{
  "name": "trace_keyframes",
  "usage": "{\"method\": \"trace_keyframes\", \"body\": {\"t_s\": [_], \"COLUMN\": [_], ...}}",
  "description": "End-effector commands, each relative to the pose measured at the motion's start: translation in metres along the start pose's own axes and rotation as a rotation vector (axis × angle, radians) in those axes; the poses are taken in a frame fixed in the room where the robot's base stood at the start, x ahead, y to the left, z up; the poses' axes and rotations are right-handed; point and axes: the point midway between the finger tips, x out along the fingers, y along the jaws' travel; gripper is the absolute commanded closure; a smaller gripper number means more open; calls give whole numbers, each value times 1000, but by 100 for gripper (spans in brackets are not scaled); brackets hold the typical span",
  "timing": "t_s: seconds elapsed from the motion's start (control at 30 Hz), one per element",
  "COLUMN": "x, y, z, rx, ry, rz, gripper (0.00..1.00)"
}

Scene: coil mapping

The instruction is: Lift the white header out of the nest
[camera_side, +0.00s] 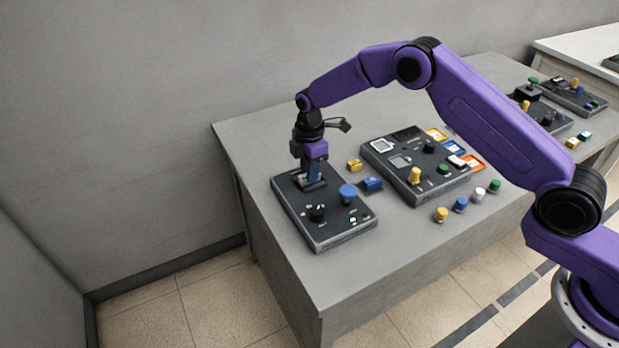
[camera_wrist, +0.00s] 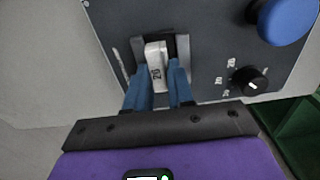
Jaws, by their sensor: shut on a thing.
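In the side view my gripper (camera_side: 312,177) points down over the nest on the near-left dark panel (camera_side: 338,236). The header is mostly hidden by the fingers there. I cannot tell whether its lower end is seated or slightly raised.
A blue knob (camera_side: 347,192) and a black dial (camera_side: 317,212) stand on the same panel. A yellow block (camera_side: 354,165) and a blue block (camera_side: 372,184) lie to its right. A larger panel (camera_side: 415,190) and several coloured pieces stand farther right. The table's left side is clear.

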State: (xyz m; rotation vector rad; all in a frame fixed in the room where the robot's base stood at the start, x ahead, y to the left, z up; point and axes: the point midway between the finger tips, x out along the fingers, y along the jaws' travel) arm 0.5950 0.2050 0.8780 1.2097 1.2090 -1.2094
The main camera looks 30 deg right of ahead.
Motion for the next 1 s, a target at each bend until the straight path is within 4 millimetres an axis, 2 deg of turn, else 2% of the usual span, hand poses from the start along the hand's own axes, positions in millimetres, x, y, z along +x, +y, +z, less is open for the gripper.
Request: {"method": "trace_keyframes", "body": {"t_s": [0.17,1.0], "x": [-2,-38], "y": [0,0], "z": [0,0], "rx": [0,0], "ry": [0,0], "rz": [1,1], "gripper": [100,100]}}
